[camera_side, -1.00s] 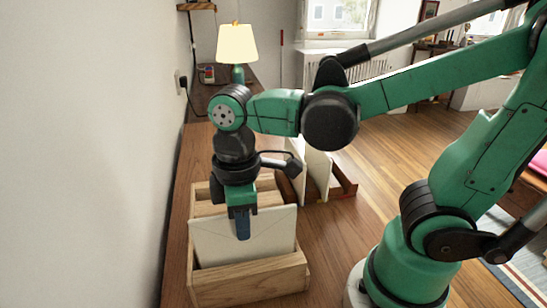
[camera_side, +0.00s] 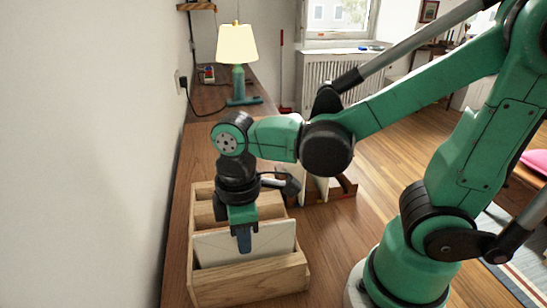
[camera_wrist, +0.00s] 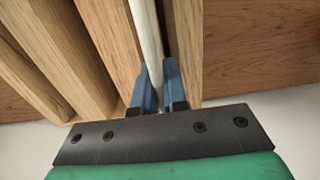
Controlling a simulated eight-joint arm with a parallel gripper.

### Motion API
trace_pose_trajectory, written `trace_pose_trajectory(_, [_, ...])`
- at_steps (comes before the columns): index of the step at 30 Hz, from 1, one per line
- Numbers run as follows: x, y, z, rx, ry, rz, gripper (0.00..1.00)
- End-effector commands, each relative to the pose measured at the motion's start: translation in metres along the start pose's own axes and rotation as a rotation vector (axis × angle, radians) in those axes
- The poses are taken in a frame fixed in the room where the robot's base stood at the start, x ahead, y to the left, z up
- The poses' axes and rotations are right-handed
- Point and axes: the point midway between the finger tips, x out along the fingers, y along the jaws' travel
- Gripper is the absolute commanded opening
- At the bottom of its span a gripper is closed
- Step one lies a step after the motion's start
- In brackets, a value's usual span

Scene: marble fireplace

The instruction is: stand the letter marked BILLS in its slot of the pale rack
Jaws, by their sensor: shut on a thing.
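A cream letter (camera_side: 272,237) stands upright in the front slot of the pale wooden rack (camera_side: 250,283), its lower part hidden behind the front wall. No marking can be read on it. My gripper (camera_side: 244,240) is shut on the letter, with one blue finger showing on its near face. In the wrist view the letter's pale edge (camera_wrist: 148,35) runs between the blue fingers of my gripper (camera_wrist: 158,84), inside a slot between the wooden walls of the pale rack (camera_wrist: 110,35).
A reddish-brown rack (camera_side: 343,190) with pale letters stands behind to the right. A green lamp (camera_side: 238,85) is at the far end of the brown wooden top. A white wall (camera_side: 85,150) runs close along the left.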

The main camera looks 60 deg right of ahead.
Motion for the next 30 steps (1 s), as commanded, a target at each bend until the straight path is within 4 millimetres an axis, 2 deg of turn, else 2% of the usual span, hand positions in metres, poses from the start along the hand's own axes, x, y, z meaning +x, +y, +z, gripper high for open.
trace_pose_trajectory(12, [0.003,0.0,0.0,0.0,0.0,0.0,0.0])
trace_pose_trajectory(13, [0.003,0.0,0.0,0.0,0.0,0.0,0.14])
trace_pose_trajectory(15, [0.003,0.0,0.0,0.0,0.0,0.0,0.34])
trace_pose_trajectory(16, [0.003,0.0,0.0,0.0,0.0,0.0,0.42])
trace_pose_trajectory(17, [0.003,0.0,0.0,0.0,0.0,0.0,0.45])
trace_pose_trajectory(26, [0.002,0.0,0.0,0.0,0.0,0.0,0.45])
trace_pose_trajectory(30, [-0.007,0.0,0.0,0.0,0.0,0.0,0.45])
